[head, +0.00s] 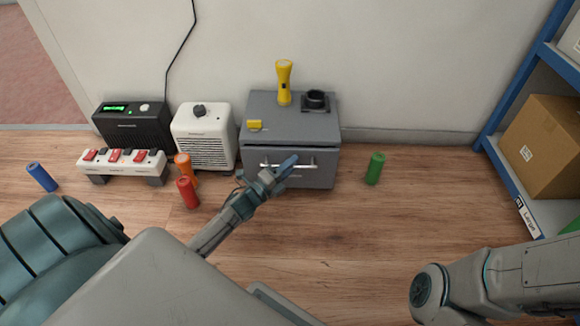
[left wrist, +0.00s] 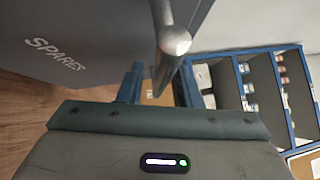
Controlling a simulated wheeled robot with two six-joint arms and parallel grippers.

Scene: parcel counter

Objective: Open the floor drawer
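The floor drawer (head: 319,176) is the grey front of a low cabinet against the wall, and it looks shut. A silver bar handle (head: 304,164) runs across it. In the left wrist view, the handle (left wrist: 173,45) shows end-on beside the dark drawer face (left wrist: 100,30) marked SPARES. My left gripper (head: 284,167) is at the handle, partly covering it. In the left wrist view, its two blue fingers (left wrist: 160,88) stand apart, with the bar lined up with the gap. Whether they touch the bar is unclear. My right gripper is out of view.
A yellow flashlight (head: 284,80) and a black holder (head: 315,101) stand on the cabinet (head: 290,122). A white heater (head: 204,137) is at its left. Red (head: 188,192), orange (head: 184,165) and green (head: 375,168) cylinders stand nearby.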

